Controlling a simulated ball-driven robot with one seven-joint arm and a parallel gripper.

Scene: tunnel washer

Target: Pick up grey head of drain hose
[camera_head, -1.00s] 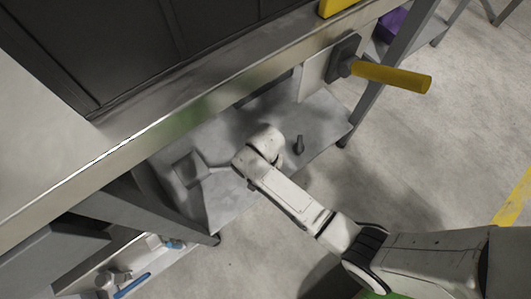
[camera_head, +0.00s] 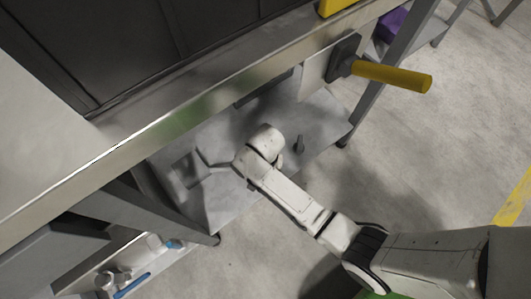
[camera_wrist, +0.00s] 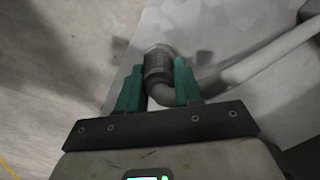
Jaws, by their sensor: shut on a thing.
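In the wrist view my gripper (camera_wrist: 160,88) has its two green fingers closed on either side of the grey head of the drain hose (camera_wrist: 158,62). The head is a dark grey ribbed cylinder with a bent grey pipe below it, between the fingers. In the head view my white arm reaches over the grey lower shelf (camera_head: 225,205). The fingers and the hose head are hidden there behind my wrist.
A yellow handle (camera_head: 392,76) sticks out above the shelf on the right. A metal edge (camera_head: 190,103) runs above. Shelf legs stand at both sides. Open floor lies to the right.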

